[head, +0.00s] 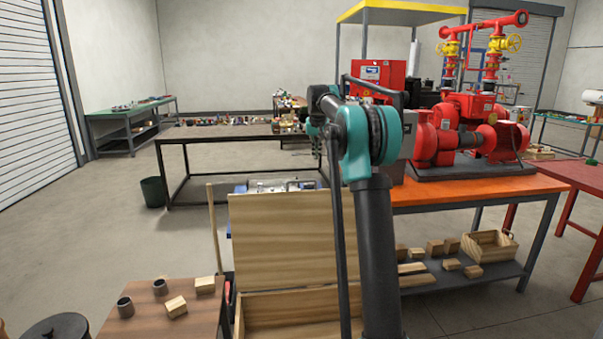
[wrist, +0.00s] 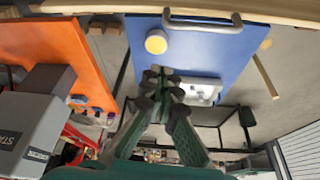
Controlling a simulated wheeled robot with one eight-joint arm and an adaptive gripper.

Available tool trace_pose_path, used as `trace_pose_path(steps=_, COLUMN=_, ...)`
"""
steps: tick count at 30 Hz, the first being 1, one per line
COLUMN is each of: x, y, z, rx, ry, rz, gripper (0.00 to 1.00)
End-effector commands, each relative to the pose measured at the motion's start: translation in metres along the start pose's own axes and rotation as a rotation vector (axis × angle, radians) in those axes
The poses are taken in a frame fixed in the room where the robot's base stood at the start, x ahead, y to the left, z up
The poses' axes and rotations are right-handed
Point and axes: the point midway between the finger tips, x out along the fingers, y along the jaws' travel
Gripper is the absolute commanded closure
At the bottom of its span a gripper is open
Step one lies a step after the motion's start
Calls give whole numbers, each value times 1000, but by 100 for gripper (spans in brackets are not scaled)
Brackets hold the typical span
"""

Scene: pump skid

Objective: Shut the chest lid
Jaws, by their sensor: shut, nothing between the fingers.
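The wooden chest (head: 290,312) stands low in front of me in the head view, partly cut off by the bottom edge. Its plywood lid (head: 275,240) stands open and roughly upright at the back, with my arm crossing in front of its right part. In the wrist view a pale wooden edge (wrist: 110,7), probably the lid's, runs along the top. My gripper (wrist: 160,75) shows there with its green fingers shut and empty, apart from that edge.
A blue cart top (wrist: 205,45) with a grey handle lies beyond the fingers. A brown table (head: 150,310) with blocks stands left of the chest. The orange bench (head: 470,187) with the red pump is at right. A wooden stick (head: 213,230) stands by the lid's left.

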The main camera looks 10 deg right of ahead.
Motion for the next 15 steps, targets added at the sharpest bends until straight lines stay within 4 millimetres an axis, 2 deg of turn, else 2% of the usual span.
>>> trace_pose_path(steps=4, x=3, y=0, z=-8, rx=4, ry=0, rz=2, gripper=100)
trace_pose_path(steps=8, x=16, y=0, z=-8, rx=4, ry=0, rz=2, gripper=100)
trace_pose_path(steps=15, x=60, y=0, z=-7, rx=4, ry=0, rz=1, gripper=100)
